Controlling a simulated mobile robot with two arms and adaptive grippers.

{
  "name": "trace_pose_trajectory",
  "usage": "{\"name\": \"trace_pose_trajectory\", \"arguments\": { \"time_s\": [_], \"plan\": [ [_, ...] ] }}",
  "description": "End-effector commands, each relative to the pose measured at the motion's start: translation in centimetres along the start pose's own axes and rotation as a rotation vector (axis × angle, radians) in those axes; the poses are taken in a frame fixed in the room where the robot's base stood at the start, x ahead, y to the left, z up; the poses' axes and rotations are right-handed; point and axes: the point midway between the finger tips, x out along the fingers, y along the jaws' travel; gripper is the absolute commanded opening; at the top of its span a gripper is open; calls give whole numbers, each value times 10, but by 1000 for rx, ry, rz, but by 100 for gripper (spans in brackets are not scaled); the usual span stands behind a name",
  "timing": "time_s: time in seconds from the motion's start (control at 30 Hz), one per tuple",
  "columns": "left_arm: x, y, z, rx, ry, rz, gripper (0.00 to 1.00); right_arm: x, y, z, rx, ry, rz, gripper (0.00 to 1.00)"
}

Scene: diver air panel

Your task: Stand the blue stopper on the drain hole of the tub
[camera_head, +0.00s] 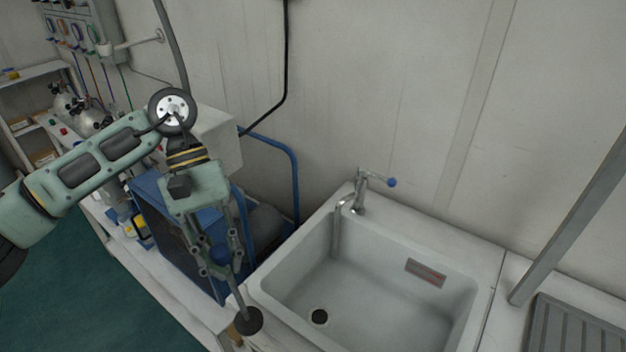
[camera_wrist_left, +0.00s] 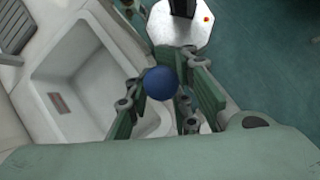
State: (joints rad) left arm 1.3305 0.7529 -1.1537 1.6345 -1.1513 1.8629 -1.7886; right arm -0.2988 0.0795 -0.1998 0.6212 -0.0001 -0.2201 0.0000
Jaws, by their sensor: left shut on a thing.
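My left gripper (camera_head: 224,266) is shut on the blue stopper and points downward. The stopper's round blue knob (camera_head: 221,254) sits between the fingers; it also shows in the left wrist view (camera_wrist_left: 160,83). A thin grey stem runs down from it to a dark round base (camera_head: 248,321), tilted a little to the right. The base shows in front of the tub's left rim; I cannot tell whether it touches anything. The white tub (camera_head: 455,262) is to the right. My right gripper is not in view.
A tap (camera_head: 358,192) with a blue knob stands on the tub's back edge. A blue-framed machine (camera_head: 180,245) is behind and left of my gripper. A grey ribbed drainer (camera_head: 575,328) lies right of the tub. The tub's inside looks empty.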

Motion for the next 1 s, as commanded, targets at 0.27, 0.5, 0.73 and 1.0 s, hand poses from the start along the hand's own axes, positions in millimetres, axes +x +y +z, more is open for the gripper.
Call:
{"name": "trace_pose_trajectory", "arguments": {
  "time_s": [0.27, 0.5, 0.73, 1.0],
  "plan": [
    [-3, 61, -21, -383, 48, 223, 0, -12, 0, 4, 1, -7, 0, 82],
    [-11, 111, -35, -724, 89, 417, 0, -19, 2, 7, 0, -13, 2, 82],
    [-25, 155, -42, -1024, 122, 590, 0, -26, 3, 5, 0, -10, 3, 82],
    [-42, 192, -48, -1305, 147, 753, 0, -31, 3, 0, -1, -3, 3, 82]
  ]
}}
